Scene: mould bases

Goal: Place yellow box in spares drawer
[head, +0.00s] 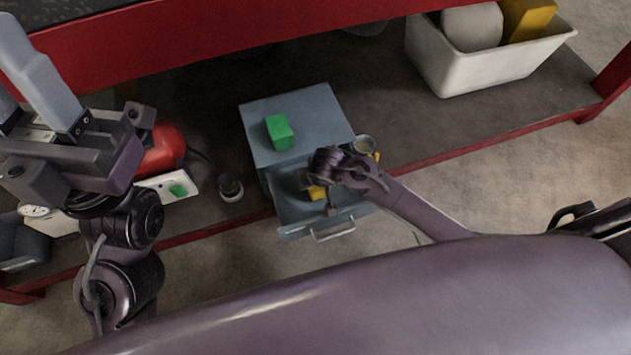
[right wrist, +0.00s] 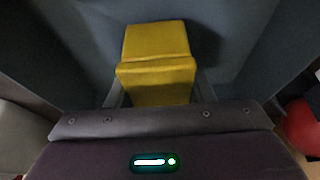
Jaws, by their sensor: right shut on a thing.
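The yellow box (head: 317,193) shows partly under my right gripper (head: 325,180), inside the open drawer (head: 290,213) of a grey cabinet. In the right wrist view the yellow box (right wrist: 155,85) sits between the fingers of my right gripper (right wrist: 155,100), which is shut on it. A further yellow face (right wrist: 155,40) lies just beyond; I cannot tell if it is the same box. Grey drawer walls surround it. Whether the box touches the drawer floor is hidden. My left gripper (head: 40,95) is at the far left, fingers apart and empty, away from the drawer.
A green block (head: 279,132) stands on the cabinet top (head: 315,105). A round can (head: 230,187) and a white panel with a green part (head: 165,187) are left of it. A white bin (head: 480,75) stands at the upper right. A red shelf edge (head: 490,146) crosses the view.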

